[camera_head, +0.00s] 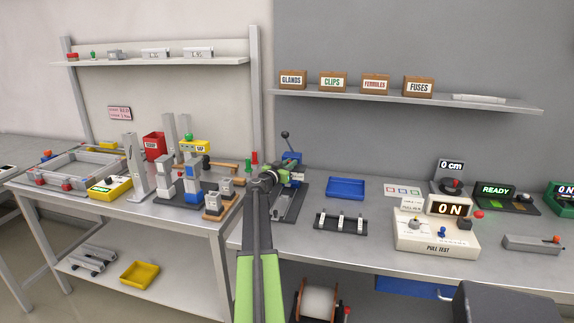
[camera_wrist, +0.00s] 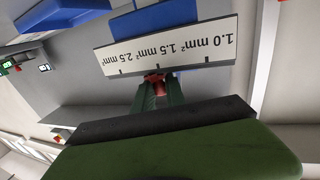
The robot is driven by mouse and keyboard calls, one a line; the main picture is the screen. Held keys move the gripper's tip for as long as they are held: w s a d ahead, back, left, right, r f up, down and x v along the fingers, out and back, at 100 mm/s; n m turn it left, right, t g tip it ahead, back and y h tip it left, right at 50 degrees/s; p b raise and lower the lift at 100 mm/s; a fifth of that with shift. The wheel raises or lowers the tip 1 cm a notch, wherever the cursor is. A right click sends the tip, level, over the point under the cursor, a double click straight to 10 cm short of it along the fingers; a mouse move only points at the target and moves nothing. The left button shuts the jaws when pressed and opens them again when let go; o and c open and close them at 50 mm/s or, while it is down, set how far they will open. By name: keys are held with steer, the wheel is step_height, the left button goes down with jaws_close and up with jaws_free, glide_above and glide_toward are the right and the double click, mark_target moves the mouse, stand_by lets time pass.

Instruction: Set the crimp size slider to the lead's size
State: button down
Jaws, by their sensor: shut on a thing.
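The crimp press (camera_head: 291,160), with a blue body and black-knobbed lever, stands at the right bench's left end in the head view. My gripper (camera_head: 276,178) reaches it there, partly hiding it. In the wrist view, a white scale plate (camera_wrist: 170,47) appears upside down, reading 1.0, 1.5 and 2.5 mm² from right to left. Below it, my gripper (camera_wrist: 157,88) is shut on the small red slider knob (camera_wrist: 154,77). The knob lies close to the middle tick, by 1.5 mm²; exact alignment is unclear. I cannot make out the lead or its size.
A blue tray (camera_head: 346,187) and a black rack with white pieces (camera_head: 341,222) lie right of the press. The pull test box (camera_head: 436,236) stands farther right. Tall fixtures (camera_head: 190,175) crowd the left bench. A shelf (camera_head: 420,99) with labelled boxes hangs above.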

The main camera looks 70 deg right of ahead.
steer(key=c, duration=1.4)
jaws_free()
steer(key=shift+w, duration=0.4)
steer(key=shift+o, duration=0.2)
steer(key=shift+w, duration=0.1)
steer(key=shift+a, duration=0.1)
steer(key=w+a, duration=0.2)
steer(key=a, duration=1.5)
steer(key=shift+w, duration=0.2)
steer(key=shift+a, duration=0.1)
